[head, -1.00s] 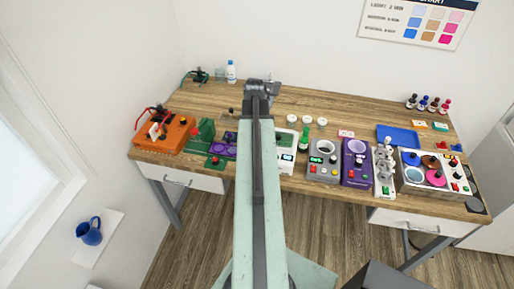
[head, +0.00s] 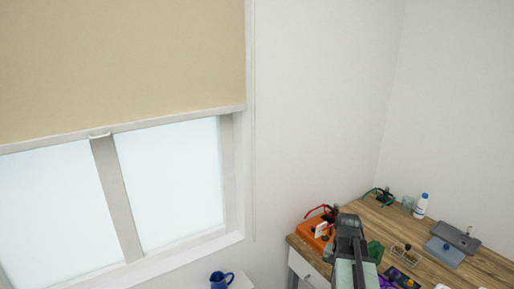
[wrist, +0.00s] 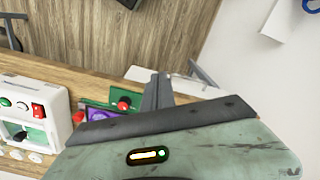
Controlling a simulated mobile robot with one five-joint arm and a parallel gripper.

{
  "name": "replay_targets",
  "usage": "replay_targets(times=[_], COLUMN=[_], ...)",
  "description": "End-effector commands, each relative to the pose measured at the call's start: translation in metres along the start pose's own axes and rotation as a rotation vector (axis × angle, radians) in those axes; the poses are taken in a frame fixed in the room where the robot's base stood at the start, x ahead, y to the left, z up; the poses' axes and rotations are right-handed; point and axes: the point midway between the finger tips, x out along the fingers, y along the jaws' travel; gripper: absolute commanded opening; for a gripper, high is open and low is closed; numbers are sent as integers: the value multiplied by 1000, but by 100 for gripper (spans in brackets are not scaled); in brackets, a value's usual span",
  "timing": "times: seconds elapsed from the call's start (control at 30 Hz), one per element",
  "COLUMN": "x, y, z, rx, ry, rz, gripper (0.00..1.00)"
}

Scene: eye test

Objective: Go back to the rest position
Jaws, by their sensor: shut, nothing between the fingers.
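My gripper (wrist: 158,92) shows in the wrist view as two dark grey fingers close together, with nothing between them. It is above the front part of the wooden desk, near a purple tray. In the head view the end of my arm with the dark gripper (head: 349,228) is at the lower right, in front of the desk's left end. It partly covers the things behind it, and its fingertips are too small to make out there.
The wooden desk (head: 487,265) bears an orange box (head: 314,226) with cables, a white bottle (head: 421,206) and a grey-blue device (head: 444,252). A blue jug (head: 220,281) is below the window (head: 170,180). The wrist view shows a white device (wrist: 42,98) and the purple tray (wrist: 104,114).

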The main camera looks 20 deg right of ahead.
Motion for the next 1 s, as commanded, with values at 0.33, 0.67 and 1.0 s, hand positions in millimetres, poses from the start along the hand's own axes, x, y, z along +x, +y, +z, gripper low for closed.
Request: replay_targets(times=[0.33, 0.67, 1.0], x=[47, 46, 46], y=[-217, -224, -223], z=[151, 174, 173], rx=[-583, -762, -758], ry=[0, 0, 0], rz=[1, 0, 0], gripper=[0, 0, 0])
